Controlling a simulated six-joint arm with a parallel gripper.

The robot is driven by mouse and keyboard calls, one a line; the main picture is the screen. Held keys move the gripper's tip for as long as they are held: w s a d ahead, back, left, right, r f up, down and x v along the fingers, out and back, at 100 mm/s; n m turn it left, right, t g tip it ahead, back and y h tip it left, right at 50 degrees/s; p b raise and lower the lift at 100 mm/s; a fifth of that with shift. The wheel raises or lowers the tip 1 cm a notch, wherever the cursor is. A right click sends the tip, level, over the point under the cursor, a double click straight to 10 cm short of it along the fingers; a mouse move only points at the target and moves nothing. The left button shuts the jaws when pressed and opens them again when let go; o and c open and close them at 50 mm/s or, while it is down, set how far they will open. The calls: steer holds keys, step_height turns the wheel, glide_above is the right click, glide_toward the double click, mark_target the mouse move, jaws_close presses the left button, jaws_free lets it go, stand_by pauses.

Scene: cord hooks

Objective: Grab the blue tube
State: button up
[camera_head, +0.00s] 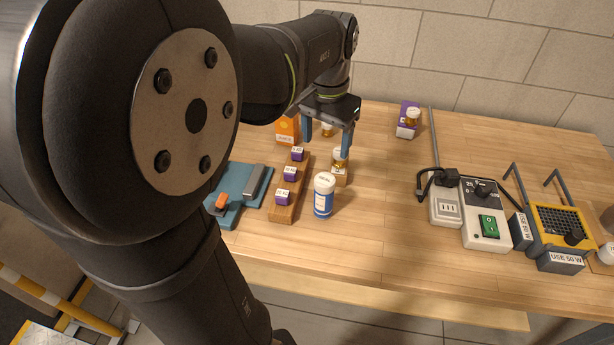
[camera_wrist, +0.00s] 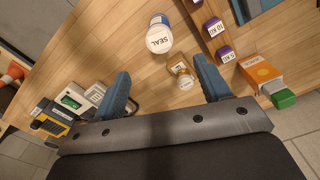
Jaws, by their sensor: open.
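The blue tube (camera_head: 323,198) stands upright on the table, with a white cap and a white label band. In the wrist view the tube (camera_wrist: 159,36) shows from above, with "SEAL" on its white cap, beyond my fingertips. My gripper (camera_head: 327,140) is open and empty above the table, behind the tube in the head view. In the wrist view its two blue fingers (camera_wrist: 161,77) are spread apart.
A wooden rack (camera_head: 283,213) with purple weights stands left of the tube, beside a blue tray (camera_head: 233,217). An orange box (camera_head: 287,130) stands behind. A purple box (camera_head: 407,119) is at the back. Electrical devices (camera_head: 486,227) are at right.

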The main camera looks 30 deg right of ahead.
mark_target(324, 180)
step_height(324, 180, down, 12)
steer(key=shift+r, duration=0.2)
steer(key=shift+d+f, duration=0.2)
steer(key=shift+f, duration=2.8)
steer(key=shift+c, duration=0.3)
steer(key=c, duration=1.1)
